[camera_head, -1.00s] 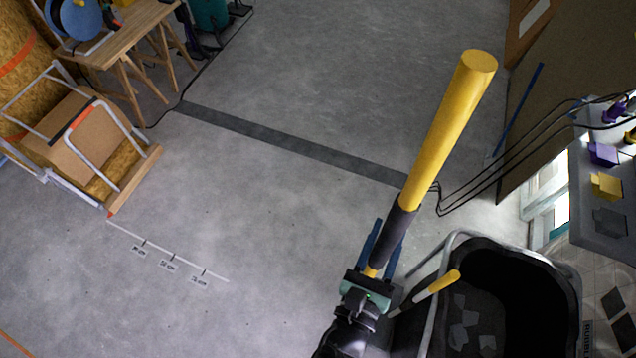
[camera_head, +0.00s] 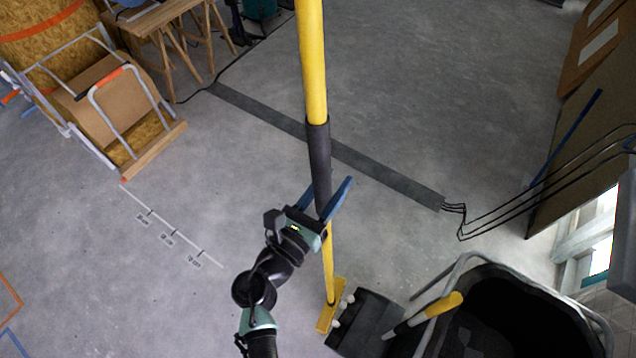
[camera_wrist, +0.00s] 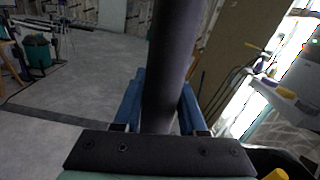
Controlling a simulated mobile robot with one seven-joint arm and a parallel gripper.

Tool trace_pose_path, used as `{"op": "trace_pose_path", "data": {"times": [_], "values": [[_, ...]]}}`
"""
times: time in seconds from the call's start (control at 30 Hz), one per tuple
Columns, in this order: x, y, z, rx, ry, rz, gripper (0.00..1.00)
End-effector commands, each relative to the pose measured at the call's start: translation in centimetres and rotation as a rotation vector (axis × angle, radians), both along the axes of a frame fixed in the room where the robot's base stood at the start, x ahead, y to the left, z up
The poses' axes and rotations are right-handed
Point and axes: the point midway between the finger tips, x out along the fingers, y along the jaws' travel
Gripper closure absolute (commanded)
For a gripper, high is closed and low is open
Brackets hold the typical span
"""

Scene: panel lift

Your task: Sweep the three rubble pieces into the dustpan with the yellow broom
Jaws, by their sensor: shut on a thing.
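The yellow broom (camera_head: 313,70) stands nearly upright, with a dark grip on its shaft. Its yellow head (camera_head: 331,305) is low, near the floor; I cannot tell if it touches. My gripper (camera_head: 326,192) is shut on the dark grip with its blue fingers either side. The wrist view shows the dark grip (camera_wrist: 172,60) between the fingers. Small pale rubble pieces (camera_head: 344,308) lie between the broom head and the dark dustpan (camera_head: 362,322), at or near its edge; their exact number is unclear. The dustpan's yellow-ended handle (camera_head: 442,305) points right, overlapping the tub in view.
A large black tub (camera_head: 510,310) with a grey tubular rim stands right of the dustpan. A dark cable cover (camera_head: 380,170) crosses the floor, with black cables at its right end. A folding trolley (camera_head: 115,100) and wooden trestle table (camera_head: 165,20) stand left.

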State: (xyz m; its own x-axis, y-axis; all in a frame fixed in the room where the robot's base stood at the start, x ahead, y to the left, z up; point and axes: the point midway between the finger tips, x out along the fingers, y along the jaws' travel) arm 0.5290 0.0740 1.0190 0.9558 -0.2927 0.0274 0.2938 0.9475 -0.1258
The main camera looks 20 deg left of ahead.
Motion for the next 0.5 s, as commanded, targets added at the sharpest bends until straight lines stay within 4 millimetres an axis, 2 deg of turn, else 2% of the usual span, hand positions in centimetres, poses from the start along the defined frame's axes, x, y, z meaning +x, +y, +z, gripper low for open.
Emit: {"op": "trace_pose_path", "data": {"times": [0.03, 0.2, 0.5], "values": [[1.0, 0.8, -1.5, -0.001, -0.009, -0.027, 1.0], [3.2, 2.5, -3.2, -0.021, -0.007, -0.114, 1.0], [5.2, 4.0, -4.1, -0.039, 0.0, -0.196, 1.0]]}}
